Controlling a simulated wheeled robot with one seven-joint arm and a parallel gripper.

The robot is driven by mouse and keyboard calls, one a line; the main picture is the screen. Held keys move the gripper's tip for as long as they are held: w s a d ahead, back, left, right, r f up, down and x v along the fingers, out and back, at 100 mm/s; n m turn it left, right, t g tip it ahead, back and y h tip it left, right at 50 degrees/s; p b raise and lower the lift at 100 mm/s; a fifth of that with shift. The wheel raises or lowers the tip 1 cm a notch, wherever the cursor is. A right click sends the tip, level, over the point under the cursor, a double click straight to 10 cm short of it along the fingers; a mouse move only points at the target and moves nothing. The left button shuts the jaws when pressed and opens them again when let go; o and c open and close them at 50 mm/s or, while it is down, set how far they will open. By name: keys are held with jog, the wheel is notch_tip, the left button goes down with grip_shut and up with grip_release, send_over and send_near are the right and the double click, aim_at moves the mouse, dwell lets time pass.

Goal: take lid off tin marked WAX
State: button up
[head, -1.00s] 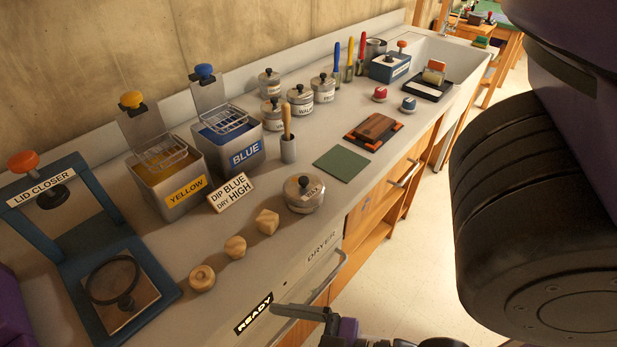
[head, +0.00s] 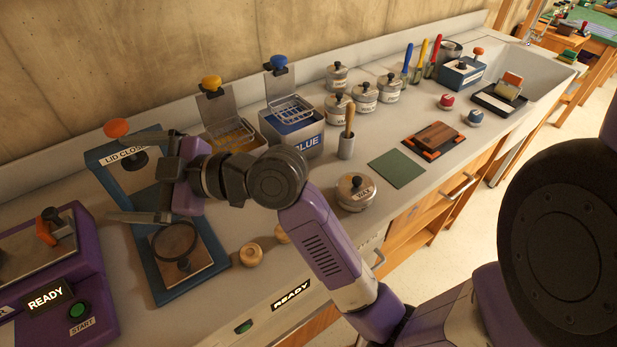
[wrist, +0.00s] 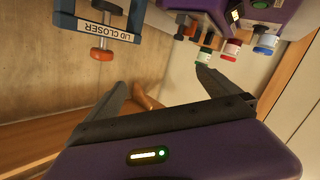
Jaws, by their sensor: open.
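The round metal tin marked WAX (head: 355,192) stands upright near the counter's front edge, beside the green mat, with a dark knob on top; its lid appears to be on. My gripper (head: 124,176) is open and empty at the left of the head view, across the blue lid closer frame (head: 191,243) and well left of the WAX tin. In the wrist view my gripper (wrist: 161,77) shows its two fingers spread apart with nothing held between them. The WAX tin does not show in the wrist view.
Yellow and blue dip tanks (head: 292,137) stand behind my forearm. Several other lidded tins (head: 364,97) stand at the back. A cup with a wooden-handled tool (head: 346,147) is behind the WAX tin. A purple machine (head: 50,270) is at left. The green mat (head: 397,168) is bare.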

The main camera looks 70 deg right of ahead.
jog(key=s+d+f+n+g+p, duration=0.1)
jog(key=s+d+n+g, duration=0.25)
jog(key=d+n, duration=0.3)
jog(key=n+g+h+p, duration=0.2)
jog(key=n+g+h, duration=0.25)
jog(key=g, duration=0.75)
send_over(357, 179)
jog(key=f, duration=0.7)
jog(key=shift+s+a+f, duration=0.25)
jog(key=shift+a+f, duration=0.1)
jog(key=shift+f, duration=0.8)
jog(key=shift+w+d+f+p, duration=0.1)
jog(key=shift+d+f+p, duration=0.1)
jog(key=shift+f, duration=0.8)
jog(key=shift+w+d+f+p, duration=0.1)
jog(key=shift+f+p, duration=0.15)
jog(key=shift+f, duration=0.7)
jog(key=shift+d+f+p, duration=0.1)
jog(key=shift+f+p, duration=0.1)
jog(key=shift+f, duration=0.8)
jog(key=c, duration=1.2)
jog(key=shift+o, duration=0.2)
jog(key=shift+r, duration=0.15)
